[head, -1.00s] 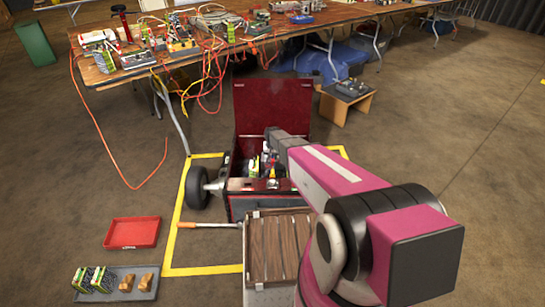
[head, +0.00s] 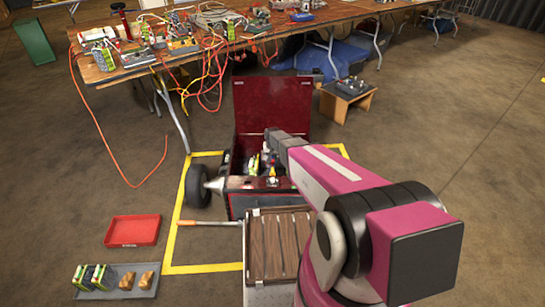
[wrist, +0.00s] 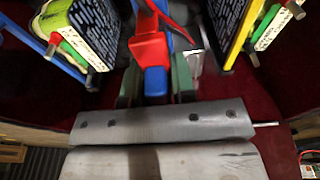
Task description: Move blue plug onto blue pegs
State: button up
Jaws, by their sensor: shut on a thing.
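My gripper (wrist: 155,86) is in the wrist view, its two dark greenish fingers on either side of a plug with a blue block (wrist: 156,78) and a red upper part (wrist: 150,47). It is shut on this blue plug. To the left, a dark labelled unit with green and white sides has a blue rail (wrist: 40,46) with short metal pegs (wrist: 93,79) beside it. The plug is apart from these pegs. In the head view, the gripper is down in the open red chest (head: 275,106), largely hidden by my arm.
A similar unit with a yellow rail (wrist: 240,42) and metal pegs stands at the right in the wrist view. In the head view, a red tray (head: 132,231) and a grey tray (head: 118,293) with several items lie on the floor left. A cluttered table (head: 345,22) stands behind.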

jog(key=shift+f, duration=0.6)
jog(key=o, duration=1)
jog(key=shift+r, duration=0.1)
jog(key=r, duration=0.3)
jog(key=s+r, duration=0.1)
jog(key=r, duration=0.6)
jog(key=shift+s+r, duration=0.3)
jog(key=shift+s, duration=0.1)
jog(key=s+d+r, duration=0.3)
jog(key=s+r, duration=0.2)
jog(key=s, duration=0.4)
jog(key=s+d+r+g, duration=0.1)
jog(key=s+d+r, duration=0.2)
jog(key=s+r, duration=0.3)
jog(key=s+d+r+n, duration=0.1)
jog(key=s+d+r, duration=0.3)
jog(key=s, duration=0.8)
jog(key=shift+s+r+g, duration=0.15)
jog(key=shift+r+g, duration=0.25)
jog(key=shift+r, duration=0.55)
